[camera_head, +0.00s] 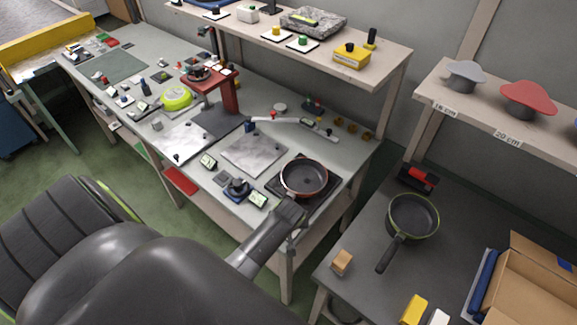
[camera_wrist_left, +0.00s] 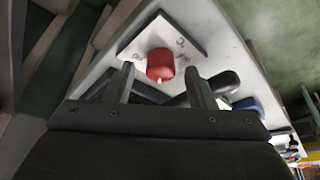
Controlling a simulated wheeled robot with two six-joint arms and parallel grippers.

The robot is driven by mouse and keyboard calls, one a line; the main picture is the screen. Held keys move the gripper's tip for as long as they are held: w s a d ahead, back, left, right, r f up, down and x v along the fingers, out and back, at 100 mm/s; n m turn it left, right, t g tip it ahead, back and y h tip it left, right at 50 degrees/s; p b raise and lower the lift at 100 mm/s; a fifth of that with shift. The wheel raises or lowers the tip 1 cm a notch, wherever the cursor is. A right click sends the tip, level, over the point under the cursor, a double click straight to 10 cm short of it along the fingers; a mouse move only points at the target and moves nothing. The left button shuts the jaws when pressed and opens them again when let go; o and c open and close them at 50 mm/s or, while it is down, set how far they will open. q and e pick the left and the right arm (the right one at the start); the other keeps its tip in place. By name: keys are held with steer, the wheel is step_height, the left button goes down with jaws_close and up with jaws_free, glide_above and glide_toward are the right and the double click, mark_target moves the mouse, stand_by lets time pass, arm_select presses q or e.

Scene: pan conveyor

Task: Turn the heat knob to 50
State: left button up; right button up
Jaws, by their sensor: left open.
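In the left wrist view a red heat knob (camera_wrist_left: 160,63) stands on a white square dial plate (camera_wrist_left: 137,43). A small pale pointer mark shows on the knob's near side. Dark marks sit around it on the plate, too small to read surely. My left gripper (camera_wrist_left: 157,70) is open, with one finger on each side of the knob near its base; I cannot tell whether they touch it. In the head view my left gripper (camera_head: 290,211) is at the workbench's front edge, just in front of a copper-rimmed pan (camera_head: 304,177). It hides the knob there. My right gripper is not in view.
A second pan (camera_head: 414,216) rests on the right table. Green floor (camera_head: 110,168) lies in front of the bench.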

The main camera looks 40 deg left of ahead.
arm_select(q)
steer(key=b+v, duration=0.1)
steer(key=v, duration=1.6)
steer(key=shift+b, duration=0.4)
steer(key=shift+s, duration=0.15)
